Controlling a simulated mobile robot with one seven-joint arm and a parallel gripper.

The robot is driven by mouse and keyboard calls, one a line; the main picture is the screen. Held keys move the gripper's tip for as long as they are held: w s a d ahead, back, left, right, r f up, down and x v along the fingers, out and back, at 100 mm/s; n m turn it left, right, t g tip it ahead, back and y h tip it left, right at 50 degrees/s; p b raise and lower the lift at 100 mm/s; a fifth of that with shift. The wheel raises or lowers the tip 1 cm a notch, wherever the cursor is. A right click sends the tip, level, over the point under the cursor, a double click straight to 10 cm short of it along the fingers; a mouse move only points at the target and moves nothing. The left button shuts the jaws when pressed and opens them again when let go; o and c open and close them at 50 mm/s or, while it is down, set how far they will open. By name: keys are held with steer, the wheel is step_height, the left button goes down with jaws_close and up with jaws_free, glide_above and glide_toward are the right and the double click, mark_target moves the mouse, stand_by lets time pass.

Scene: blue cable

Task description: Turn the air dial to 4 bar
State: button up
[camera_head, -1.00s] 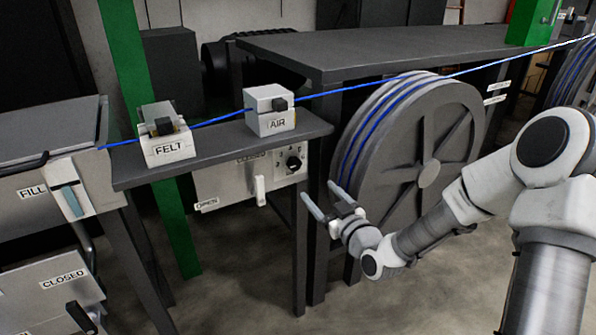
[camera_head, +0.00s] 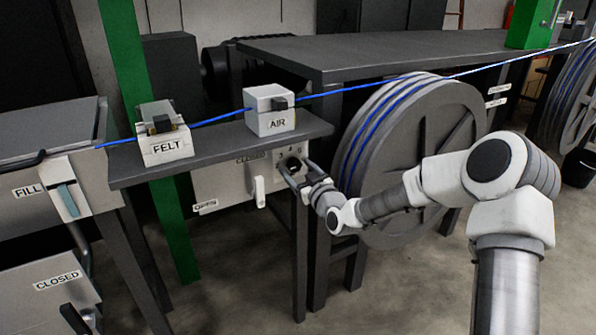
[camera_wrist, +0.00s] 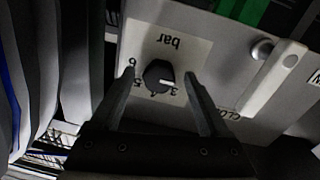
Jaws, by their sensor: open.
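The air dial is a round black knob (camera_head: 293,162) on the pale panel under the shelf. In the wrist view the knob (camera_wrist: 158,74) shows upside down, below the word "bar", with numbers 3 to 6 visible around it. Its white mark points close to the 3. My gripper (camera_head: 298,168) is open in front of the panel. In the wrist view its two fingers (camera_wrist: 159,77) lie on either side of the knob, with a gap on each side. I cannot tell how far the fingertips are from the panel.
A white lever (camera_head: 258,191) stands on the panel left of the dial; it also shows in the wrist view (camera_wrist: 275,75). The AIR box (camera_head: 269,120) sits on the shelf above, with the blue cable (camera_head: 350,88) running through. A large cable reel (camera_head: 415,150) is close on the right.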

jaws_close()
stand_by(0.3)
steer(key=m, duration=0.4)
steer(key=shift+m, duration=0.3)
steer(key=m, duration=0.4)
steer(key=shift+g, duration=0.3)
steer(key=m, duration=0.4)
steer(key=shift+r+m+g+p, duration=0.1)
steer(key=shift+m+g+p, duration=0.2)
steer(key=shift+m, duration=0.1)
steer(key=shift+m+y, duration=0.3)
steer(key=shift+m, duration=1.4)
